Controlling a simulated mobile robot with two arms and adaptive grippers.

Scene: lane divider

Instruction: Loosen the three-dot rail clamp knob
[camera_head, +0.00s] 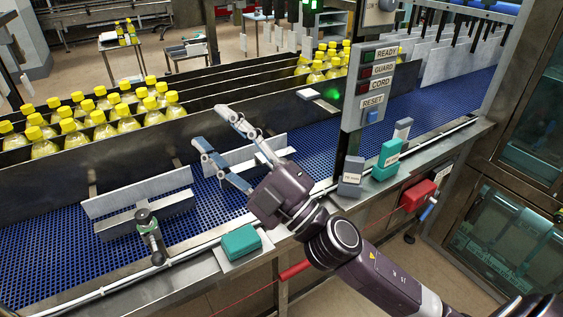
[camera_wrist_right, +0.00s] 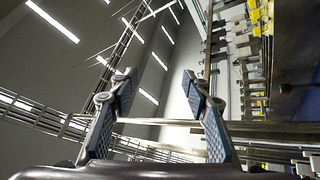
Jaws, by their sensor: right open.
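A rail clamp with a dark round knob (camera_head: 143,217) stands at the near edge of the blue conveyor, left of my right arm in the head view. Its dot marking is too small to read, so I cannot tell whether it is the three-dot one. My right gripper (camera_head: 208,128) is open and empty above the conveyor, up and to the right of this knob and apart from it. In the right wrist view the open fingers (camera_wrist_right: 157,80) have nothing between them. Other clamps may be hidden behind my right arm. My left gripper is not in view.
Grey guide plates (camera_head: 138,192) stand over the blue belt (camera_head: 60,230). Yellow-capped bottles (camera_head: 125,118) fill lanes behind it. A teal box (camera_head: 241,242) sits on the front edge. A panel post (camera_head: 367,90) and a red switch box (camera_head: 418,194) stand to the right.

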